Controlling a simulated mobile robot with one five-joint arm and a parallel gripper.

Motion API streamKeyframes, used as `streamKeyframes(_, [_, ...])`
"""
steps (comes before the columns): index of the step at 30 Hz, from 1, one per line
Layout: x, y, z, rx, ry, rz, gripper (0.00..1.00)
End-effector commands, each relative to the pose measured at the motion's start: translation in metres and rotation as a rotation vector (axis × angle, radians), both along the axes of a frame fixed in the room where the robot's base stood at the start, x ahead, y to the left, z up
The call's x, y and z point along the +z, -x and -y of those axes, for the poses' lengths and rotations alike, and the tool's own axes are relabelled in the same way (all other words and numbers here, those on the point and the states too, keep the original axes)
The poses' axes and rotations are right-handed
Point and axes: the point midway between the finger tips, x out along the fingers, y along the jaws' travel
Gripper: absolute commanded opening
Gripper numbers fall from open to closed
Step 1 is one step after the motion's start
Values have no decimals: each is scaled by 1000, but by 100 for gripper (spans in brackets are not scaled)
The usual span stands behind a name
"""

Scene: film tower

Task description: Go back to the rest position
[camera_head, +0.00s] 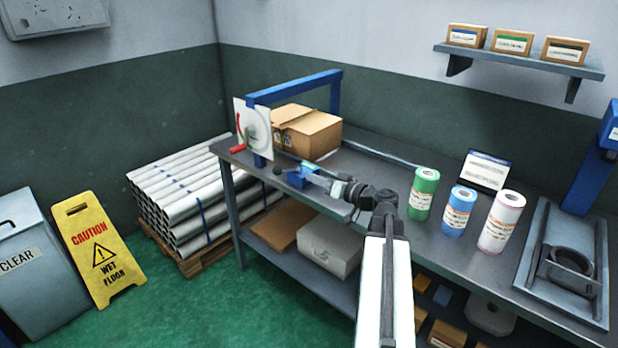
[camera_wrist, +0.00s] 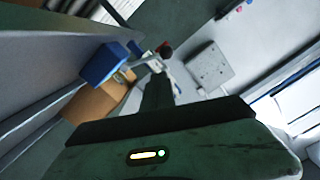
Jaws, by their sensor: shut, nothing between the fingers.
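My gripper (camera_head: 320,181) is above the left part of the grey workbench (camera_head: 455,243), at the end of my arm, which reaches left. In the wrist view my shut, dark fingers (camera_wrist: 157,88) point up the picture with nothing between them. A small blue block (camera_head: 300,178) with a dark knob (camera_head: 277,170) lies just beyond the fingertips; the block (camera_wrist: 103,65) and the knob (camera_wrist: 166,48) on a pale lever also show in the wrist view. I cannot tell whether the fingertips touch the lever.
A blue frame (camera_head: 300,84) with a white dial plate and red crank (camera_head: 238,149) stands at the bench's left end, by a cardboard box (camera_head: 312,134). Green (camera_head: 423,192), blue (camera_head: 459,211) and white-pink (camera_head: 501,220) rolls stand right of my arm. A yellow sign (camera_head: 95,247) stands on the floor.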

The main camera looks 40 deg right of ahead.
Motion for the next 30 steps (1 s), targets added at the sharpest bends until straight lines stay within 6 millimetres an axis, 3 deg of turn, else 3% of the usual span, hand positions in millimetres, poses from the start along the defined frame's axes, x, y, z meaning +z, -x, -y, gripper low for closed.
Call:
streamKeyframes(7, [2, -2, -4, 7, -1, 0, 0])
streamKeyframes(10, [12, -18, -34, 55, 0, 0, 0])
streamKeyframes(11, [17, -26, -51, 81, -1, 0, 0])
streamKeyframes(14, [36, -54, -126, 194, 3, -3, 0])
streamKeyframes(18, [34, -73, -250, 387, 104, -89, 0])
streamKeyframes(21, [16, -63, -335, 538, 197, -214, 0])
streamKeyframes(24, [-10, -36, -407, 671, 306, -401, 0])
streamKeyframes(27, [-45, 8, -451, 739, 448, -670, 0])
streamKeyframes(30, [-76, 44, -440, 665, 571, -937, 0])
